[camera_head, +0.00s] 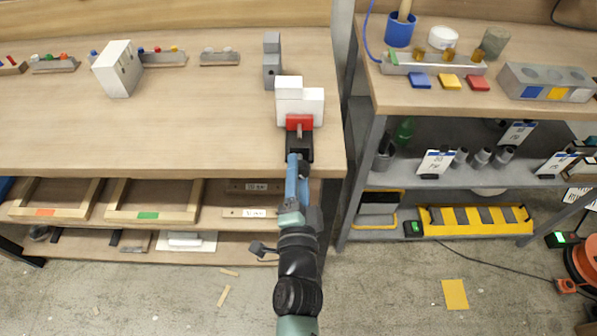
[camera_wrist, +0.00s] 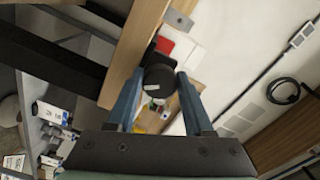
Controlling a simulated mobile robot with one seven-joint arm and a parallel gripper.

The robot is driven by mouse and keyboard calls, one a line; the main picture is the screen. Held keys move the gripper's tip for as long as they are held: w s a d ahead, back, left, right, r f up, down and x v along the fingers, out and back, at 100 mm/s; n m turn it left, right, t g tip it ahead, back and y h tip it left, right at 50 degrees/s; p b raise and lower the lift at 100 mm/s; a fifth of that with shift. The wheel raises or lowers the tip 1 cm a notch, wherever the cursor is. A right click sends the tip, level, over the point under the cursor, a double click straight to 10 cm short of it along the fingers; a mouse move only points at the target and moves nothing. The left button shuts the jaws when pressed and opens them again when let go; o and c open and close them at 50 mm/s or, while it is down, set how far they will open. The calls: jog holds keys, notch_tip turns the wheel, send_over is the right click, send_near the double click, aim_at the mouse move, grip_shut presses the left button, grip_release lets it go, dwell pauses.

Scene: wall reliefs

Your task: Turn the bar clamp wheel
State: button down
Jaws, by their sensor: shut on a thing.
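The bar clamp sits at the right front of the wooden bench. Its red jaw (camera_head: 300,122) is against a stack of white blocks (camera_head: 301,97), and a dark part (camera_head: 299,146) extends toward the front edge. In the wrist view the clamp's round black wheel (camera_wrist: 159,80) is between the fingertips. My gripper (camera_wrist: 165,74) has its two blue-grey fingers on either side of the wheel, shut on it. In the head view my gripper (camera_head: 297,168) reaches in from the front; the wheel is hard to make out there. The red jaw also shows in the wrist view (camera_wrist: 165,46).
A grey block (camera_head: 272,62) stands behind the white blocks. A larger white block (camera_head: 118,69) and small racks stand farther left. The bench (camera_head: 180,130) is bare between. A second bench (camera_head: 395,95) with blocks and cups is to the right, past a narrow gap.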

jog(key=m, duration=2.6)
jog(key=shift+d+r+m+p, duration=0.1)
jog(key=shift+m+p, duration=0.2)
jog(key=shift+m, duration=0.1)
jog(key=shift+m, duration=0.3)
jog(key=shift+c, duration=1.4)
grip_release()
jog(key=s+b, duration=0.3)
jog(key=s, duration=1)
